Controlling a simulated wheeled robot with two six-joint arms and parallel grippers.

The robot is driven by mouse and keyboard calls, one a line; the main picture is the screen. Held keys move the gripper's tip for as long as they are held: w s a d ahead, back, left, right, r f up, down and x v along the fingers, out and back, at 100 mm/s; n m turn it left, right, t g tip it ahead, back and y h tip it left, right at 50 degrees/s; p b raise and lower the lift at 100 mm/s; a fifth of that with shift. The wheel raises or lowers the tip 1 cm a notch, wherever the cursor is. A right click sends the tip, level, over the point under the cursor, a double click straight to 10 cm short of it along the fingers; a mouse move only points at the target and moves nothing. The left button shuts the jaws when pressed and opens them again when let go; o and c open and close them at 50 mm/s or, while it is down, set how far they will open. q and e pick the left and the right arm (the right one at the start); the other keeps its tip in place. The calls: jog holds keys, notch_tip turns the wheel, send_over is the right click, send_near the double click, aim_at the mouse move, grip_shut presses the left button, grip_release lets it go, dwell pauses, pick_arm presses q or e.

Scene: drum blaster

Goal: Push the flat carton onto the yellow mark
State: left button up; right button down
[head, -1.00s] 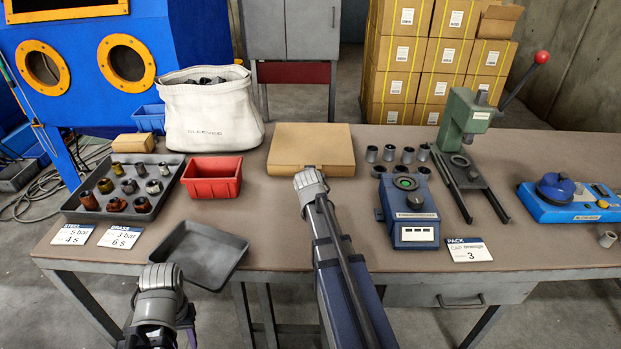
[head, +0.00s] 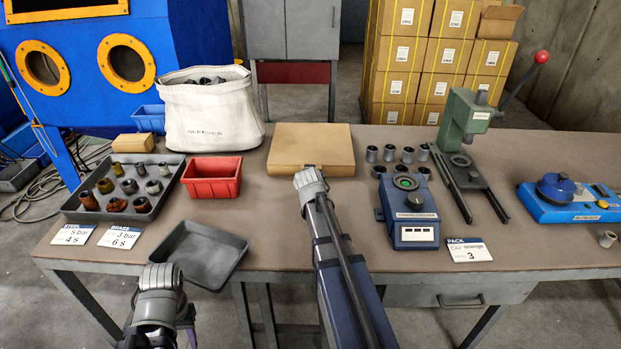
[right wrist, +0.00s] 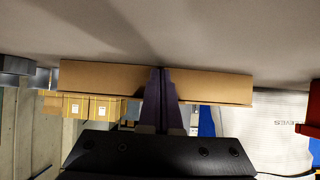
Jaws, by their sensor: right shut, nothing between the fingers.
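The flat brown carton (head: 312,146) lies on the table's far half, right of the white bag. In the head view my right gripper (head: 309,172) is at the carton's near side, mostly hidden by its own wrist. In the right wrist view, which is upside down, the shut, empty fingers (right wrist: 161,72) are in front of the middle of the carton's side (right wrist: 212,86). I cannot tell whether they touch it. My left arm's wrist is at the lower left, off the table's front edge; its fingers are barely visible. I see no yellow mark on the table.
A red bin (head: 212,180) and white bag (head: 211,112) stand left of the carton. Several grey sleeves (head: 389,153) and a blue device (head: 408,212) stand to its right. An empty grey tray (head: 226,246) lies at the front edge. The carton's far edge is near the table's back edge.

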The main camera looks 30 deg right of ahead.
aim_at(311, 161)
jog(key=shift+w+d, duration=0.65)
jog(key=shift+w, duration=0.45)
jog(key=shift+w+d, duration=0.7)
jog(key=shift+w, duration=0.35)
jog(key=shift+w+d, duration=0.65)
jog(key=shift+w, duration=0.55)
jog(key=shift+w+d, duration=0.35)
jog(key=shift+w, duration=0.15)
jog(key=shift+p+v, duration=2.05)
jog(key=shift+v, duration=1.7)
jog(key=shift+f, duration=0.1)
